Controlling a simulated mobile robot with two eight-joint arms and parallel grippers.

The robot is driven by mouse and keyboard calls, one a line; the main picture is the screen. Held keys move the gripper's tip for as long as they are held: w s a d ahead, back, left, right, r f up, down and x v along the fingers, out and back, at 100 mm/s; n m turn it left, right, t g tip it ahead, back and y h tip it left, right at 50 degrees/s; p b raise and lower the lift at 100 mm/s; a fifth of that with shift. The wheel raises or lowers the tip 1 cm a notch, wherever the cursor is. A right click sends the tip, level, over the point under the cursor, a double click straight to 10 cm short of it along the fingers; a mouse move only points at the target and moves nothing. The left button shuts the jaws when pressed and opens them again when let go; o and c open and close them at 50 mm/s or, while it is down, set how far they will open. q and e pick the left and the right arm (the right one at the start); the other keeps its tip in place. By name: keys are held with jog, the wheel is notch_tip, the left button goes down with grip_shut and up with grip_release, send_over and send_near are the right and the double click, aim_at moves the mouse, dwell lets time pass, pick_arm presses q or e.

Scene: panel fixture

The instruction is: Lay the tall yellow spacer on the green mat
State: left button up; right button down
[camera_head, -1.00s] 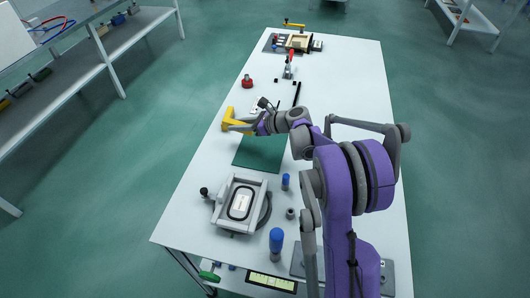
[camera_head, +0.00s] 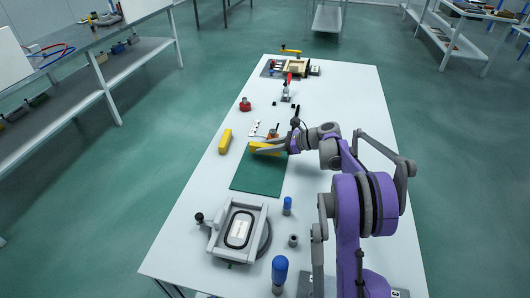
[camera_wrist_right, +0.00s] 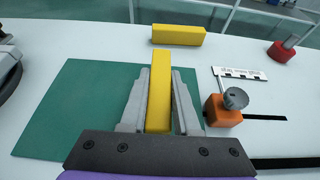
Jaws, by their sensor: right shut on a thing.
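A yellow spacer (camera_head: 265,148) is between the fingers of my right gripper (camera_head: 262,149), over the far part of the green mat (camera_head: 258,178). In the right wrist view this spacer (camera_wrist_right: 159,105) points away from me between the two grey fingers (camera_wrist_right: 158,103), with the mat (camera_wrist_right: 50,125) under and to the left of it. I cannot tell whether it touches the mat. A second yellow spacer (camera_head: 225,141) lies on the white table left of the mat; it also shows in the right wrist view (camera_wrist_right: 178,35). My left gripper is not in view.
An orange block with a grey knob (camera_wrist_right: 224,110) stands close to the right finger in the wrist view. A grey fixture (camera_head: 239,231) and blue-topped pegs (camera_head: 279,268) stand in front of the mat. A red knob (camera_head: 245,104) stands farther back.

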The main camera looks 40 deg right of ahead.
jog(key=shift+f, duration=0.9)
jog(key=shift+f, duration=0.1)
jog(key=c, duration=0.6)
grip_release()
jog(key=shift+c, duration=0.2)
jog(key=shift+d+r, duration=0.1)
jog(key=shift+r, duration=0.1)
jog(key=p+v, duration=0.1)
jog(key=v, duration=1)
jog(key=shift+s+d+r, duration=0.15)
jog(key=shift+s, duration=0.25)
